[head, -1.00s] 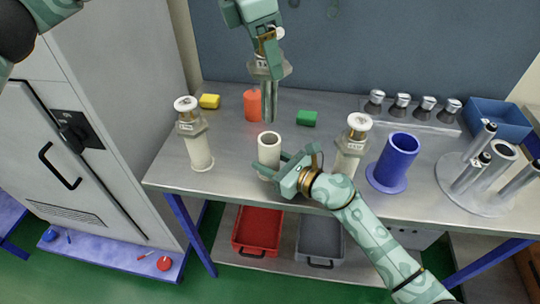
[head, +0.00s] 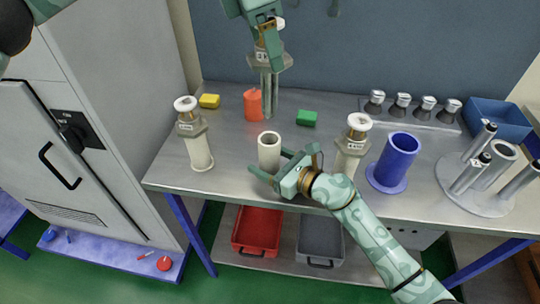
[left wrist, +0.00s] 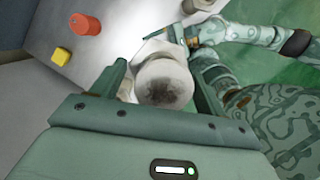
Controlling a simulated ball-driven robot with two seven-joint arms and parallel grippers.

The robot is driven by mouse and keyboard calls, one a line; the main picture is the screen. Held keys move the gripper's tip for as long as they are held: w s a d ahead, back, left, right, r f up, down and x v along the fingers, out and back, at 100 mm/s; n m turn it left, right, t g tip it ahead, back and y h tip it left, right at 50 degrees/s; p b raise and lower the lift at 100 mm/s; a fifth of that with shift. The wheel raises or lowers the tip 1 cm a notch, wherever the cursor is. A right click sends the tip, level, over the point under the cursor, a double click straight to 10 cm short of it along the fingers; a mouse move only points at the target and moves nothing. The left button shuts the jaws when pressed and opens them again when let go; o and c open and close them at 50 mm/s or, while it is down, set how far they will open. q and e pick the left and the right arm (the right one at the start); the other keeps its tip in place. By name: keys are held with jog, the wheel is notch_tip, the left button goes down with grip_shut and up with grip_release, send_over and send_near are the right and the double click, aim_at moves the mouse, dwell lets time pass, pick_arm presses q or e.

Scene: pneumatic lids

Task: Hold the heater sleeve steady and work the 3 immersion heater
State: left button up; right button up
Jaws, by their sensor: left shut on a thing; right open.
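My left gripper (head: 268,30) is shut on an immersion heater (head: 269,62) with a grey hex head and thin metal rods hanging down. The rods are above and behind the middle heater sleeve (head: 269,150), apart from it. This cream sleeve stands upright with its top open. My right gripper (head: 275,166) is open low at the sleeve, fingers to its right and front; contact is unclear. Other hex-headed heaters sit in the left cream sleeve (head: 200,152) and the right one (head: 347,163). In the left wrist view the held heater's white cap (left wrist: 165,82) is between the fingers.
An orange cylinder (head: 252,105), yellow block (head: 209,101) and green block (head: 306,118) stand behind. A blue flanged tube (head: 393,160), grey tube stand (head: 480,200) and blue bin (head: 498,118) are to the right. A grey cabinet (head: 105,80) borders the bench left.

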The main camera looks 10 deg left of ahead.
jog(key=shift+d, duration=0.1)
jog(key=v, duration=1.1)
jog(key=shift+s+d, duration=0.2)
jog(key=shift+d, duration=0.1)
jog(key=shift+d, duration=0.15)
